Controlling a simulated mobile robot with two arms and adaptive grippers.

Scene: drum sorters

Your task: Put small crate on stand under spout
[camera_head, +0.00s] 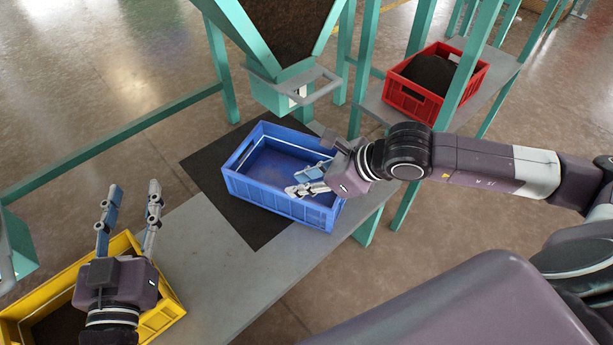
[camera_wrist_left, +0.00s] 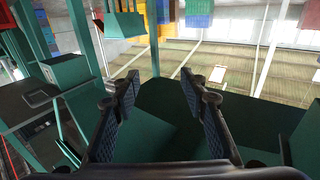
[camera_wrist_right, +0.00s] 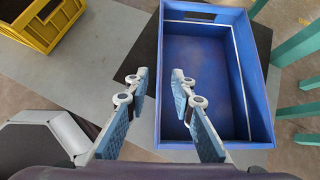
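The blue crate (camera_head: 245,183) stands upright and looks empty, partly on the black mat (camera_head: 205,165) of the grey stand (camera_head: 205,275), below the spout (camera_head: 282,92). My right gripper (camera_head: 308,179) is open above the crate's near right part. In the right wrist view the blue crate (camera_wrist_right: 200,70) fills the right side. One finger of the right gripper (camera_wrist_right: 158,88) lies over its inside and one beyond its side wall; contact cannot be told. My left gripper (camera_head: 128,205) is open and empty, fingers raised, over the yellow crate (camera_head: 50,290). It also shows open in the left wrist view (camera_wrist_left: 158,85).
A red crate (camera_head: 395,93) with dark material stands on a grey shelf (camera_head: 510,65) at the back right. Green frame posts (camera_head: 362,70) rise around the spout. The yellow crate (camera_wrist_right: 40,42) also shows in the right wrist view. The stand's middle is clear.

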